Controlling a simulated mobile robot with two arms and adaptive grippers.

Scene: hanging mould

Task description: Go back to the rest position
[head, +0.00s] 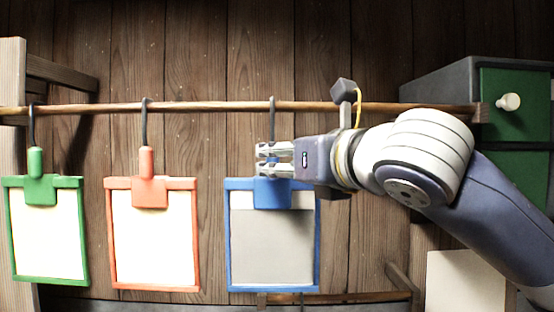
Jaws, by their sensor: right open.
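My right gripper (268,160) is in front of the top of the blue frame (233,240), its arm coming in from the right. Its two fingers are apart and point left, close to the blue handle, which they partly hide. I cannot tell whether they touch it. The blue frame hangs by a dark hook from a wooden rod (210,106); its panel is mostly grey with a pale top strip. A red frame (112,240) and a green frame (85,235) hang from the same rod to the left, both with pale panels. My left gripper is not in view.
A dark cabinet with green drawers (510,125) and a pale knob stands at the right, by the rod's end. A wooden post (12,75) stands at the left. A pale board (465,280) is at lower right. The space between the red and blue frames is clear.

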